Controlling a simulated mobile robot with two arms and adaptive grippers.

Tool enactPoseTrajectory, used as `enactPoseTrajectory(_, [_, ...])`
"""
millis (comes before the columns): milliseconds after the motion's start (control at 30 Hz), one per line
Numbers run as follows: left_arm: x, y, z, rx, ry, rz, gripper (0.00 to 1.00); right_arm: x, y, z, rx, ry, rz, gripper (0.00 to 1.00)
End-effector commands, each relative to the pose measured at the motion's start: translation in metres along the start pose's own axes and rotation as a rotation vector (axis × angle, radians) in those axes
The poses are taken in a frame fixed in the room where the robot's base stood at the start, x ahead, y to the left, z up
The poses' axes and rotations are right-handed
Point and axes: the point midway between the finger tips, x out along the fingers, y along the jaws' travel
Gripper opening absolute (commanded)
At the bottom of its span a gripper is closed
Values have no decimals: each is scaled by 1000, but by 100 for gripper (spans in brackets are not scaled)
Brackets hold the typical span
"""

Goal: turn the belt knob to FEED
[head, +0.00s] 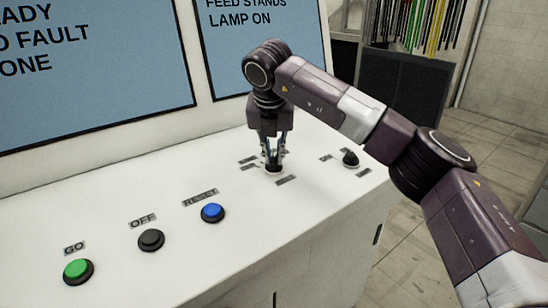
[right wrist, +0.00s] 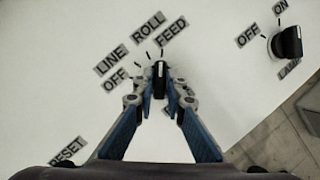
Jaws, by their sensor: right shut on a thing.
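The belt knob (right wrist: 160,70) is a small black knob on the white panel top, seen in the right wrist view with labels OFF, LINE, ROLL and FEED (right wrist: 172,33) fanned around its upper left. Its pale mark points up in that view, toward the ROLL and FEED side; I cannot tell exactly which tick it meets. My right gripper (right wrist: 160,84) points down and is shut on the knob, one finger on each side. In the head view the right gripper (head: 273,160) hides most of the knob (head: 273,171). My left gripper is not in view.
A lamp knob (head: 350,158) with OFF and ON labels stands to the right. Blue RESET (head: 212,212), black OFF (head: 151,239) and green GO (head: 78,271) buttons lie to the left. Blue text screens (head: 95,65) rise behind the panel.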

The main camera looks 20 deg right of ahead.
Motion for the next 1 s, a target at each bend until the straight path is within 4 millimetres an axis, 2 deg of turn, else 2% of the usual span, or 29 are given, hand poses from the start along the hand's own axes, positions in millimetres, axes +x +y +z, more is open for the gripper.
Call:
enactPoseTrajectory(633, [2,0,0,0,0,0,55,-1,0,1,51,-2,-18,0])
enactPoseTrajectory(667, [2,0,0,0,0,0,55,-1,0,1,51,-2,-18,12])
enactPoseTrajectory(800, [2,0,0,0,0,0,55,0,0,1,50,-1,-18,28])
enactPoseTrajectory(1000, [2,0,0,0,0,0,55,0,0,0,49,0,-19,29])
